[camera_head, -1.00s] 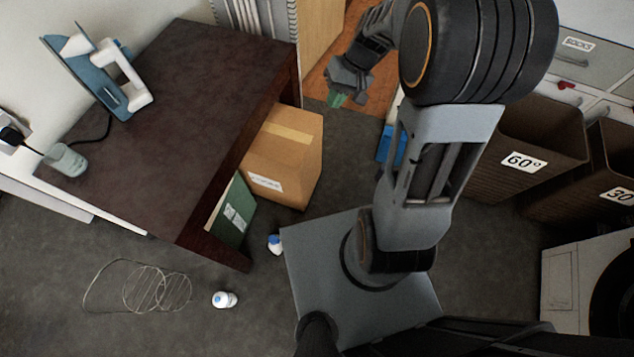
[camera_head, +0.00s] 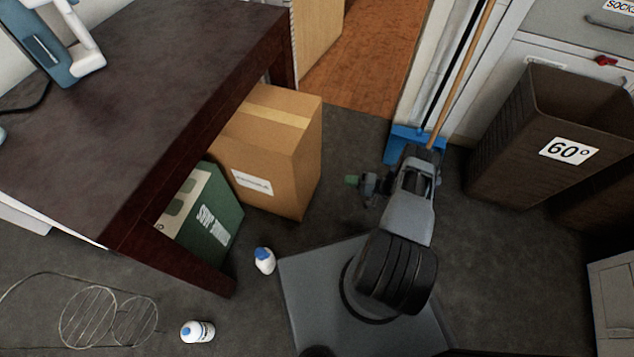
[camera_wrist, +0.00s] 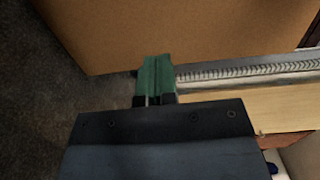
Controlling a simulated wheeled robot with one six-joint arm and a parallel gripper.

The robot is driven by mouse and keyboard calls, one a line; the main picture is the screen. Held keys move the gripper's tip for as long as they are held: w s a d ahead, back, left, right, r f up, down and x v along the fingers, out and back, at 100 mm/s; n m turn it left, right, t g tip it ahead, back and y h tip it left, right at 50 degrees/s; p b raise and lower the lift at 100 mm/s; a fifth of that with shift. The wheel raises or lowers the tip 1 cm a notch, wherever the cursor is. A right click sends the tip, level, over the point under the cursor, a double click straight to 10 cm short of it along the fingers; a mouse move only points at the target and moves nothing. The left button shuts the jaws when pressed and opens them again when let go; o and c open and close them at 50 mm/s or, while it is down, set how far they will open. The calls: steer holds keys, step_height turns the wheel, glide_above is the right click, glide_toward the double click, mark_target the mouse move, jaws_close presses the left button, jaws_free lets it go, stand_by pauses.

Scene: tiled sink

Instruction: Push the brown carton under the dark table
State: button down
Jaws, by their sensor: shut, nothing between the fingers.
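The brown carton (camera_head: 294,182) stands upright on the floor along the right edge of the dark table (camera_head: 130,90). The tabletop edge borders its left side, and I cannot tell how much of it lies beneath. Its right side faces my gripper. My gripper (camera_head: 352,180) is low, to the right of the carton, with its green fingertips pointing at it across a small gap. In the wrist view the shut fingertips (camera_wrist: 155,75) show in front of the carton's brown wall (camera_wrist: 180,35); contact cannot be told.
A green box (camera_head: 210,225) stands under the table edge beside the carton. White bottles (camera_head: 264,260) (camera_head: 198,331) and a wire rack (camera_head: 105,315) lie on the floor. A blue dustpan (camera_head: 405,140) and a brown 60° bin (camera_head: 540,140) stand at right.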

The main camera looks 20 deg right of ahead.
steer(key=f, duration=0.2)
steer(key=b, duration=0.3)
glide_toward(311, 174)
steer(key=shift+t, duration=0.3)
steer(key=x, duration=0.7)
steer(key=shift+s+a, duration=0.1)
steer(key=shift+a, duration=0.25)
